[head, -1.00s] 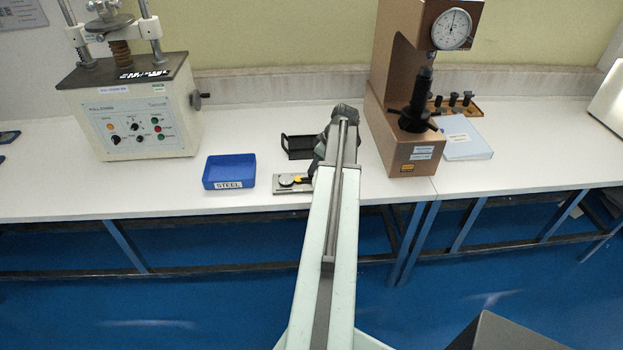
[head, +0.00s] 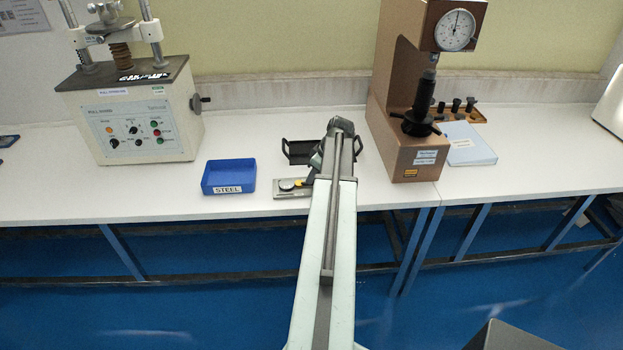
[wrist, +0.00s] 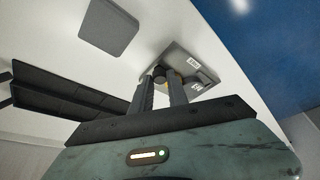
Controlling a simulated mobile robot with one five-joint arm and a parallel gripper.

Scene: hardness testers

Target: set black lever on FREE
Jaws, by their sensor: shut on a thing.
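A small grey plate (head: 292,195) with a dark round part and a yellow ring (head: 287,184) lies near the front edge of the bench, left of my arm. In the wrist view the plate (wrist: 205,72) carries two white labels, too small to read. The black lever (wrist: 159,74) shows as a dark knob at my fingertips, beside a bit of yellow. My gripper (wrist: 166,82) is shut on it, low over the plate. The lever's setting and the word FREE cannot be made out. In the head view my arm hides the fingertips.
A blue STEEL bin (head: 229,178) stands left of the plate. A black tray (head: 300,151) lies behind my arm, close to the gripper. A brown hardness tester (head: 415,160) stands to the right, a grey testing machine (head: 130,120) at the left. A grey flat pad (wrist: 108,27) shows in the wrist view.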

